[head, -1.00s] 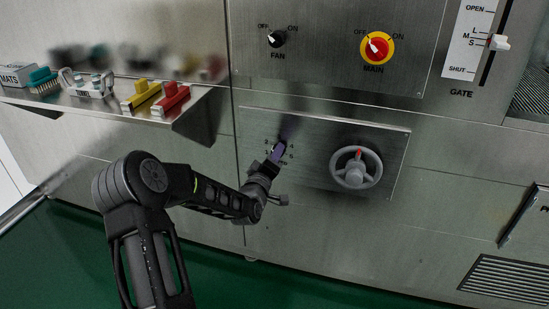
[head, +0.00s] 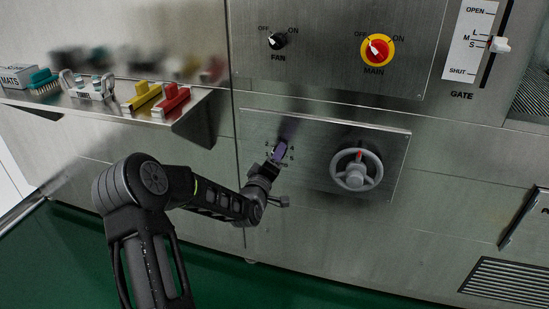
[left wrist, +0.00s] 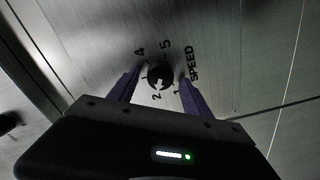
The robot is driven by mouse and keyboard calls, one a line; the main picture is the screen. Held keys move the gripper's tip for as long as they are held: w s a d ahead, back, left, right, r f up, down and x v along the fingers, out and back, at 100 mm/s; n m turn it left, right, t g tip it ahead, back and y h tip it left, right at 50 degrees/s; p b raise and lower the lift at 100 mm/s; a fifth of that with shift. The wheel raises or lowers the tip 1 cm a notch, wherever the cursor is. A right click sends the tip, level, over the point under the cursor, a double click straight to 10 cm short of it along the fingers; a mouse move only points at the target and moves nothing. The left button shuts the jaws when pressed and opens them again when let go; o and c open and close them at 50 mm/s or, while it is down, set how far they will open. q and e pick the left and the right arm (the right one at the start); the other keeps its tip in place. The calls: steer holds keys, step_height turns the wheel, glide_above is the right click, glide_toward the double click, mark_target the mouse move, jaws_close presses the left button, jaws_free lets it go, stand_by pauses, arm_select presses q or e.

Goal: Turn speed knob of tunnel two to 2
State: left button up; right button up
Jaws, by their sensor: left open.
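The speed knob (left wrist: 159,76) is a small black dial with a white pointer mark, on a steel panel (head: 317,128). In the left wrist view the label SPEED and the numbers 1, 2, 4 and 5 show around it. The white mark appears to face the 2. My left gripper (head: 280,150) covers the knob in the head view. In the left wrist view its two purple fingers (left wrist: 159,82) stand open on either side of the knob, with small gaps visible. The 3 is hidden or not readable. My right gripper is not in view.
A grey handwheel (head: 356,170) with a red mark sits right of the knob on the same panel. Above are the FAN knob (head: 277,40) and red-yellow MAIN switch (head: 377,49). A steel shelf (head: 200,104) with brushes and blocks juts out at left.

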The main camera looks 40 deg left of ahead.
arm_select(q)
steer(key=shift+s, duration=0.1)
steer(key=v, duration=0.7)
steer(key=shift+s+p, duration=0.3)
steer(key=shift+p, duration=0.15)
steer(key=shift+d, duration=0.1)
